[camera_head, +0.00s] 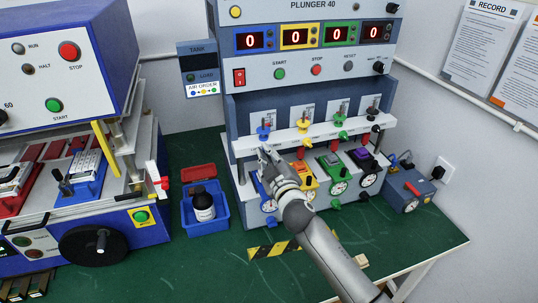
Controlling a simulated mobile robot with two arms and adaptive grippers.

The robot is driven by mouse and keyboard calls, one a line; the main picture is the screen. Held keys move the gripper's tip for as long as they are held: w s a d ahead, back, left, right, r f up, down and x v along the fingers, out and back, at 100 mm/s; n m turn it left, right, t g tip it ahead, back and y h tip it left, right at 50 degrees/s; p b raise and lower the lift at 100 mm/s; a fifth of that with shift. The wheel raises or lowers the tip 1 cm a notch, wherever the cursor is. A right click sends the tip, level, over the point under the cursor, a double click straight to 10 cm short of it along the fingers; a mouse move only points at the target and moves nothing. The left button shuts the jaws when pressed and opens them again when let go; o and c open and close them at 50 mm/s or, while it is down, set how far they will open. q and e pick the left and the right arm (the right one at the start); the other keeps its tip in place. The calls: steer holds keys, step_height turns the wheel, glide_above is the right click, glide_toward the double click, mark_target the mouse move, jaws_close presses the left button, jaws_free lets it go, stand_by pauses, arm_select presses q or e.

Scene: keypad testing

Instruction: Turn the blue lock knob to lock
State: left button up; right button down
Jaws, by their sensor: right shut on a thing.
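The blue station (257,189) is the leftmost of a row of coloured stations on the plunger machine. My right gripper (266,156) reaches in from the lower right and is at this station, below the white crossbar. It is shut on what appears to be the blue lock knob. The knob is hidden by the fingers, so its angle cannot be told. A blue plunger top (263,132) stands above the crossbar, just above the gripper. My left gripper is not in view.
Yellow (311,187), green (329,161) and purple (366,160) stations stand close to the right. A blue bin (211,222) with a dark bottle (203,205) is at the left. Another machine (70,48) fills the far left.

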steer(key=shift+r+n, duration=0.25)
steer(key=shift+n, duration=0.25)
steer(key=c, duration=1.5)
jaws_free()
steer(key=shift+w+f, duration=0.15)
steer(key=shift+f, duration=0.05)
steer(key=shift+a, duration=0.1)
steer(key=shift+f, duration=0.1)
steer(key=v, duration=1.2)
